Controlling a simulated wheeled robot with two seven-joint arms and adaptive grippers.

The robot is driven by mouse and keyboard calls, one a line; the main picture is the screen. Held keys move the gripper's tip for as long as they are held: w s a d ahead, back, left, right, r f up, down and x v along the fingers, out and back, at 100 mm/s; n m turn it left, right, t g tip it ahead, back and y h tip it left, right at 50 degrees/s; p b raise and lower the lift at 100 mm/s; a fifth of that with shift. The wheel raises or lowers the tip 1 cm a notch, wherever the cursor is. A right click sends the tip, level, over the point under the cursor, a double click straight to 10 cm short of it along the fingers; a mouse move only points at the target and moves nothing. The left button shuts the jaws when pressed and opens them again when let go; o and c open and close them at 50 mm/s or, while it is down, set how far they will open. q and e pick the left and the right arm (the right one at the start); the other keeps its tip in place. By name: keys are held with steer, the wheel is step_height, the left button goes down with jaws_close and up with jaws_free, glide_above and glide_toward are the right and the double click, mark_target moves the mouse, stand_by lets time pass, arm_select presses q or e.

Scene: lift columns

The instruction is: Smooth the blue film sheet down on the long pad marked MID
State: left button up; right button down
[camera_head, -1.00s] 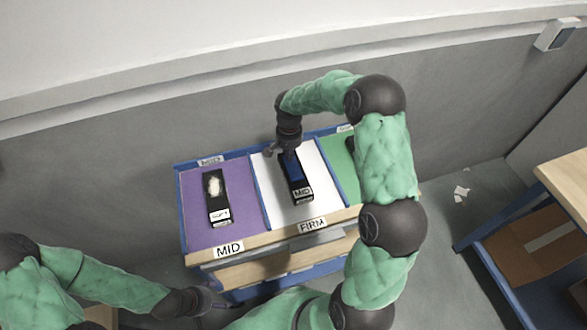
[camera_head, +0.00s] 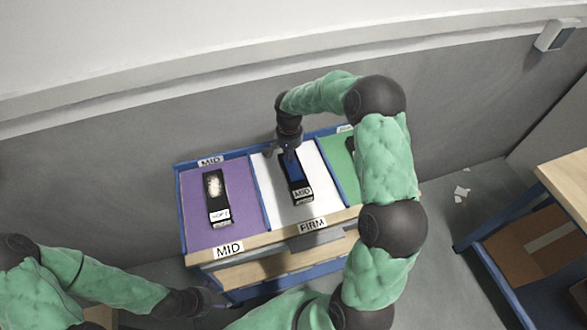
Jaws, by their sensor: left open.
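A long black pad marked MID (camera_head: 303,193) lies on the white panel of the cart. A blue film sheet (camera_head: 293,165) shows on its upper part. My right gripper (camera_head: 289,150) is over the far end of that pad, at or just above the film. Its fingers are too small and dark to tell open from shut, and I cannot tell whether it touches the film. My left gripper (camera_head: 215,303) is open at the lower left, in front of the cart and away from the pads.
A second black pad (camera_head: 217,197) with a pale patch and a white label lies on the purple panel (camera_head: 240,190). A green panel (camera_head: 340,165) is partly hidden behind my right arm. A wooden table (camera_head: 565,180) with a brown carton (camera_head: 520,245) stands at the right.

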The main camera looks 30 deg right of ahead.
step_height(320, 180, up, 8)
steer(key=p, duration=0.5)
steer(key=shift+r, duration=0.2)
steer(key=shift+r, duration=0.1)
stand_by(1.0)
